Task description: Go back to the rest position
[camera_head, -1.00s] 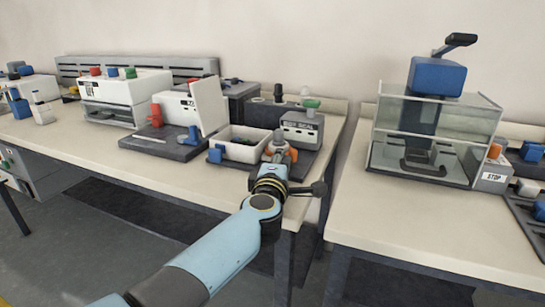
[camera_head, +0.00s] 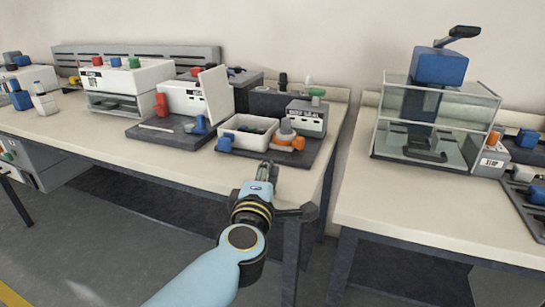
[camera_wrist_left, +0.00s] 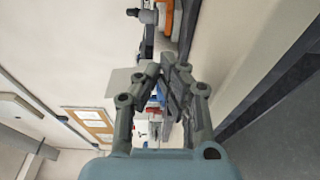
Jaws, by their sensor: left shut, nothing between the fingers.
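My left gripper (camera_head: 266,168) is over the front edge of the left table, its fingers pointing toward the dark tray. It is shut and empty, and its fingers meet in the left wrist view (camera_wrist_left: 165,78). My right gripper is not in view.
The left table (camera_head: 180,172) holds a dark tray (camera_head: 262,155) with a white bin (camera_head: 232,141), an orange-based knob (camera_head: 288,138) and a white-and-grey box (camera_head: 304,118). White machines (camera_head: 128,78) stand left. The right table (camera_head: 400,205) carries a clear-walled press (camera_head: 440,115). A gap separates the tables.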

